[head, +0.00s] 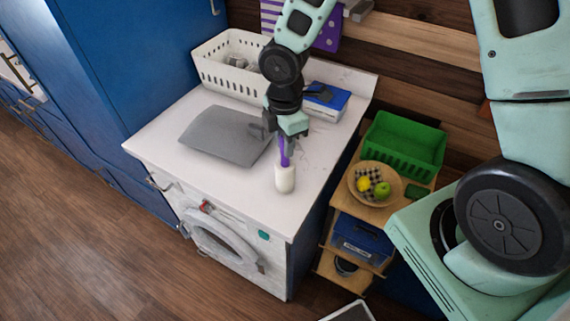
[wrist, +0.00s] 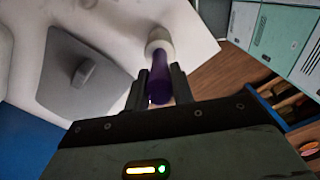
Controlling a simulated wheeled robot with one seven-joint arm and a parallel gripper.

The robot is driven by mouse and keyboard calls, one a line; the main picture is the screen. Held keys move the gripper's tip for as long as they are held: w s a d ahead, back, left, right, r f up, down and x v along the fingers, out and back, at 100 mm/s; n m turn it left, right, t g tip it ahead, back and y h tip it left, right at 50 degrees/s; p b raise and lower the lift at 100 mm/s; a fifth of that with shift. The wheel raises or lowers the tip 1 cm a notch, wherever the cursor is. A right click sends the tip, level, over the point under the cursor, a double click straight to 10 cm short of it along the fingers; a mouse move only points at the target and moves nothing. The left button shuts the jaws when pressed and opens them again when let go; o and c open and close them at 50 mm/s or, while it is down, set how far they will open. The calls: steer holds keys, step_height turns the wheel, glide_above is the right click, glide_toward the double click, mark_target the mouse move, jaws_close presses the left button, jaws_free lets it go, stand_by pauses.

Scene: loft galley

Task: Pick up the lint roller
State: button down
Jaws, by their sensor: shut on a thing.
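The lint roller has a white roll (head: 285,180) and a purple handle (head: 284,152). In the head view it is over the right front part of the white countertop, with the roll lower and toward the front. My gripper (head: 285,145) is above it, shut on the purple handle. In the wrist view the purple handle (wrist: 160,85) is between the two dark fingers of my gripper (wrist: 158,90), and the white roll (wrist: 158,40) shows beyond them. I cannot tell whether the roll touches the counter.
A white basket (head: 232,68) and a blue-and-white box (head: 326,100) stand behind. Right of the counter, a wooden shelf holds a fruit bowl (head: 356,192) and a green crate (head: 404,146). The counter's front left is clear.

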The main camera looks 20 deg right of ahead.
step_height(320, 180, up, 10)
steer(key=shift+b, duration=0.45)
steer(key=c, duration=1.9)
jaws_free()
steer(key=shift+c, duration=0.8)
